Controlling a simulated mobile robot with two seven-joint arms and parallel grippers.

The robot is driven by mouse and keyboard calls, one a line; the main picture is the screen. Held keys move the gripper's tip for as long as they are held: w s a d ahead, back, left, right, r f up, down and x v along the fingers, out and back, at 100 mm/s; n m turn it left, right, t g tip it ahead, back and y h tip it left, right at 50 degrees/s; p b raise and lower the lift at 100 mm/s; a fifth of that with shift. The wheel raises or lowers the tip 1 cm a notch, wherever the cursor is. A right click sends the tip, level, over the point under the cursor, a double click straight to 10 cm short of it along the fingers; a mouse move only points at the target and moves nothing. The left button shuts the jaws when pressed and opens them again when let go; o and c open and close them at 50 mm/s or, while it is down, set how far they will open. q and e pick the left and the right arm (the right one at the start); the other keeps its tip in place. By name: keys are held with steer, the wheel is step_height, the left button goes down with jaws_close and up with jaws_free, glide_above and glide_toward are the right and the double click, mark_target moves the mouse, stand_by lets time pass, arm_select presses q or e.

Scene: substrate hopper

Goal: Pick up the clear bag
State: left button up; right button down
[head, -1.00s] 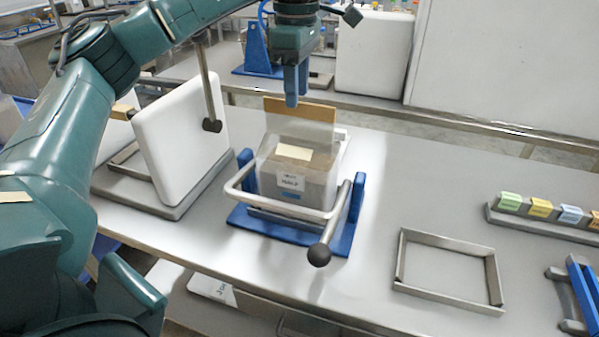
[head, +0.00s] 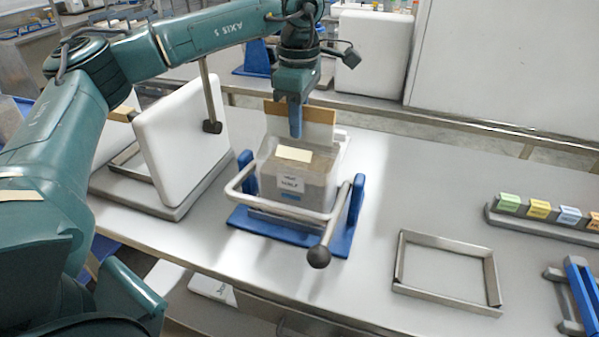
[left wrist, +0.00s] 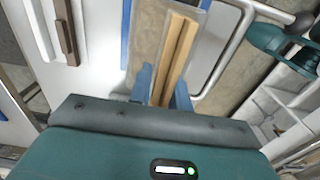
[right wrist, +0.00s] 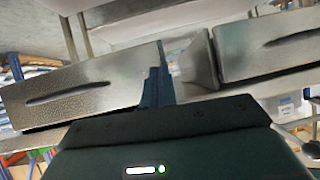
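The clear bag (head: 297,172) stands upright in a blue stand (head: 290,232), with brownish contents, a cream patch and a white label. A tan strip (head: 318,115) runs along its top edge and also shows in the left wrist view (left wrist: 178,50). My left gripper (head: 295,128) points down at this strip. In the left wrist view its blue fingers (left wrist: 163,90) are apart, one on each side of the strip; I cannot tell whether either touches it. My right gripper (right wrist: 157,88) is outside the head view; its blue fingers look closed together and empty.
A grey bar handle (head: 275,210) with a dark knob (head: 318,256) surrounds the bag's front. A white board (head: 185,135) stands left of it. A metal frame (head: 448,272) and coloured labelled blocks (head: 540,210) lie right. Grey metal drawer-like panels (right wrist: 80,90) face my right gripper.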

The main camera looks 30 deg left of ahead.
arm_select(q)
jaws_close()
steer(key=shift+w+r, duration=0.1)
steer(key=shift+r, duration=0.1)
